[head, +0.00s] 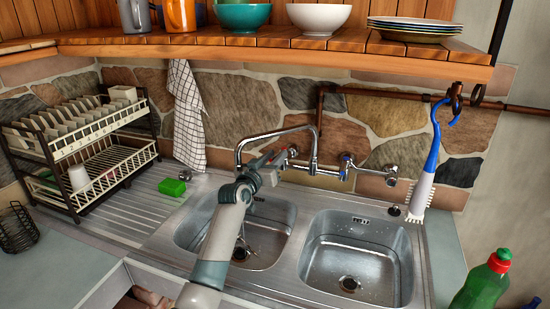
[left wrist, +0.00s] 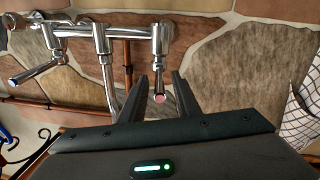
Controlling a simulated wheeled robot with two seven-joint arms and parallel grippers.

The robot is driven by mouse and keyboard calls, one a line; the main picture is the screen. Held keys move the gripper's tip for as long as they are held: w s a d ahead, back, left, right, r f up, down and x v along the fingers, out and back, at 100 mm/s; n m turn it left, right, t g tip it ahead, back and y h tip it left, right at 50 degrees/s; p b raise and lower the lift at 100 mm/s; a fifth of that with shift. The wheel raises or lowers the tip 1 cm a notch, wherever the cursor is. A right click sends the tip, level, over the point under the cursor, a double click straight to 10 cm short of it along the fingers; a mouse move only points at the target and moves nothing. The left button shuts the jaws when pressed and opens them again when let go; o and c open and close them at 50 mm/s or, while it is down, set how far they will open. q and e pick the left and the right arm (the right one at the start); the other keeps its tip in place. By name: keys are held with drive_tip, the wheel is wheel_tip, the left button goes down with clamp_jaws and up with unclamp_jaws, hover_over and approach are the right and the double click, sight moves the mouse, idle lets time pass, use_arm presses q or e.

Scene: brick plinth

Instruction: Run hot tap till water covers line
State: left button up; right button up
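The chrome mixer tap (head: 313,150) is on the stone wall above the sink, its curved spout over the left basin (head: 187,236). The hot tap handle, with a red end (head: 293,150), is on the left of the mixer; it also shows in the left wrist view (left wrist: 160,97). My left gripper (head: 276,163) is at this handle. In the left wrist view its two fingers (left wrist: 162,96) are apart, with the red-ended handle showing between them; contact cannot be told. No water stream shows at the spout. A fill line cannot be made out. My right gripper is not in view.
A blue-marked tap handle (head: 346,158) is further right. The right basin (head: 402,270) is empty of dishes. A green sponge (head: 172,187) lies on the drainboard, beside a dish rack (head: 75,145). A brush (head: 424,175) hangs at the right, above a green bottle (head: 482,285).

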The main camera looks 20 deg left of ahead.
use_arm(q)
drive_tip(key=shift+s+f, duration=0.1)
drive_tip(key=shift+s, duration=0.3)
drive_tip(key=s+a+b, duration=0.2)
drive_tip(key=s+b, duration=0.2)
drive_tip(key=s, duration=1.2)
drive_tip(key=shift+s+a, duration=0.25)
drive_tip(key=shift+a, duration=0.05)
